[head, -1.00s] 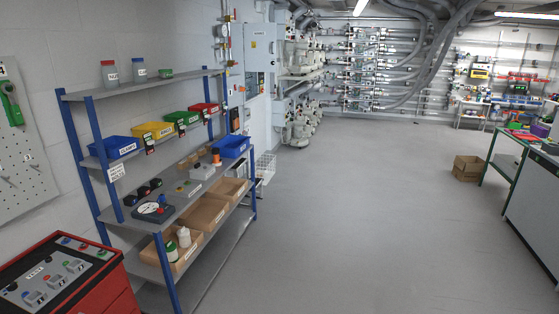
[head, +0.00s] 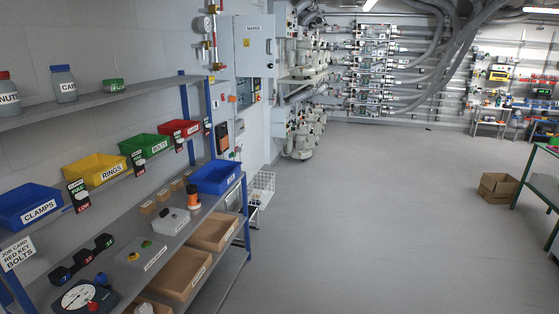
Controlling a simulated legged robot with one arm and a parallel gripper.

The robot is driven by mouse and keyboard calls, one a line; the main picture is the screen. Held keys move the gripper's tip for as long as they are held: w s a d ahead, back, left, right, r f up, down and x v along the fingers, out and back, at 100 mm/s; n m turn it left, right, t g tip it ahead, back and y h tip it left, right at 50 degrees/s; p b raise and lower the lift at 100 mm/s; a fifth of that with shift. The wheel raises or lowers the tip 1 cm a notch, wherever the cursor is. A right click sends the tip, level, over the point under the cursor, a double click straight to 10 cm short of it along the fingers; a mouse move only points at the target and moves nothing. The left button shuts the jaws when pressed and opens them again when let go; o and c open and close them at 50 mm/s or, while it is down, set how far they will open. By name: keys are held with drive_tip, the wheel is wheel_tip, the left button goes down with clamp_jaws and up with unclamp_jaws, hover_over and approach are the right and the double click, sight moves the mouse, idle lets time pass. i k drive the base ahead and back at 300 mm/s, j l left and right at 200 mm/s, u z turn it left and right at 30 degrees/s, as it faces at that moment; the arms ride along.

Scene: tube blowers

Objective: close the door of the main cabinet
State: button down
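The main cabinet (head: 253,30), a light grey wall box labelled "MAINS", is in the head view, above and left of centre, beyond the shelf. A grey panel with a yellow warning sign (head: 246,43) is on its upper part. Below that is a darker recess with small coloured components (head: 243,90). The recess suggests the cabinet stands at least partly open, but the door's exact angle is hard to tell from here. My gripper is not in view.
A blue-legged shelf rack (head: 165,245) with labelled bins runs along the left wall. A white wire basket (head: 262,190) stands on the floor past its far end. A cardboard box (head: 497,187) and green-framed table (head: 540,190) are at right. The middle floor (head: 370,220) is clear.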

sight(254, 35)
drive_tip(key=i, duration=1.85)
